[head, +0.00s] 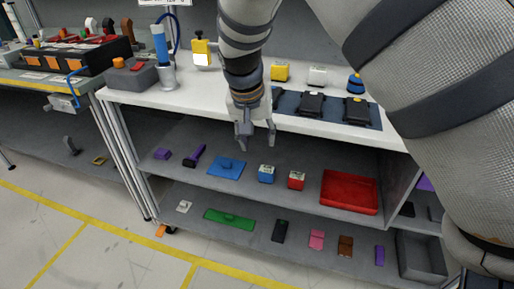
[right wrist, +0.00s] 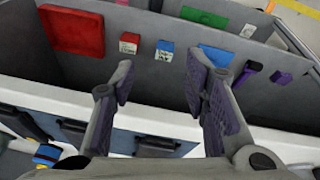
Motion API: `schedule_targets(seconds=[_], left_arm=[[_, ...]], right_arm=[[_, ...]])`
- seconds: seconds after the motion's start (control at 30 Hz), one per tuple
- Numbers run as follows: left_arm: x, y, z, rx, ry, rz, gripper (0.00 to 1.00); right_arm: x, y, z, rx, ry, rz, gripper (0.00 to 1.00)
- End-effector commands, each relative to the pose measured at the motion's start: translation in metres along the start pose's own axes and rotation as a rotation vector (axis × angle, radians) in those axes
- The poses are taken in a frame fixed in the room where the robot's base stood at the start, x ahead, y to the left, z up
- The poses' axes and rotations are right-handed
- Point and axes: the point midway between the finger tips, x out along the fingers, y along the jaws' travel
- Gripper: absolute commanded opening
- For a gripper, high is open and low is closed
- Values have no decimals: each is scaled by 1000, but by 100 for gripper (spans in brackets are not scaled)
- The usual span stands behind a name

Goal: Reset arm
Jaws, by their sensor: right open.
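My right gripper (head: 256,140) hangs in front of the white workbench, with its fingers pointing down at the level of the upper shelf. Its fingers are apart and nothing is between them. In the right wrist view the open fingers (right wrist: 170,95) also show empty, with the shelf items beyond them. My right arm fills the right side of the head view. My left gripper is not in view.
The white bench top (head: 190,98) carries dark modules (head: 310,104) and a blue cylinder (head: 160,45). The grey shelf below holds a red tray (head: 349,192), a blue plate (head: 226,168) and small blocks. A green plate (head: 229,218) lies on the lowest shelf.

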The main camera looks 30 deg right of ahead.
Motion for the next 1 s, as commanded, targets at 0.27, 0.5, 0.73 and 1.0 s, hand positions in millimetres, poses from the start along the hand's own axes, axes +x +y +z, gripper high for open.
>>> schedule_targets(seconds=[0.27,0.5,0.73,1.0], left_arm=[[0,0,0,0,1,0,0],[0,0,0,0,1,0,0],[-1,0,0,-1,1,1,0],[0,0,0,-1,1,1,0]], right_arm=[[9,2,6,-16,-6,0,42],[9,2,6,-15,-6,0,42],[58,14,45,-93,-59,11,42],[177,96,259,-437,-265,-43,42]])
